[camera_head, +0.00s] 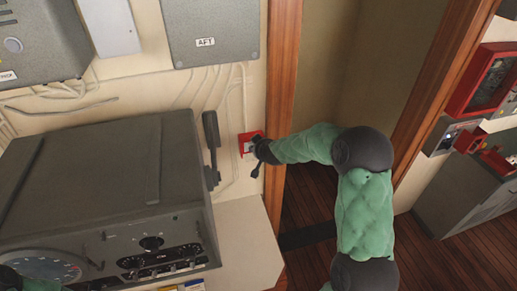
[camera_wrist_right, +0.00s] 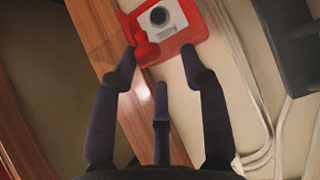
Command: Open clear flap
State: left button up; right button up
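A small red box (camera_head: 248,141) is fixed to the cream wall beside a wooden door post. In the right wrist view the red box (camera_wrist_right: 190,37) has a pale panel with a dark round part, and a rounded red piece (camera_wrist_right: 146,48) on its near left side. I cannot clearly make out a clear flap over the panel. My right gripper (camera_head: 257,158) is at the box in the head view. In the wrist view the right gripper (camera_wrist_right: 158,72) has its fingers spread, with the tips at the box's lower edge and nothing between them; contact is unclear.
A large grey console (camera_head: 100,180) stands left of the box, with a dark handset (camera_head: 211,148) between them. Cables run along the wall. The wooden post (camera_head: 282,75) borders an open doorway. Red boxes (camera_head: 490,80) hang on the right.

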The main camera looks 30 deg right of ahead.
jog(key=shift+s+a+f, duration=0.1)
jog(key=shift+s+a, duration=0.1)
jog(key=shift+s, duration=0.05)
jog(key=v, duration=1.2)
jog(key=shift+w, duration=0.1)
dwell(0.4)
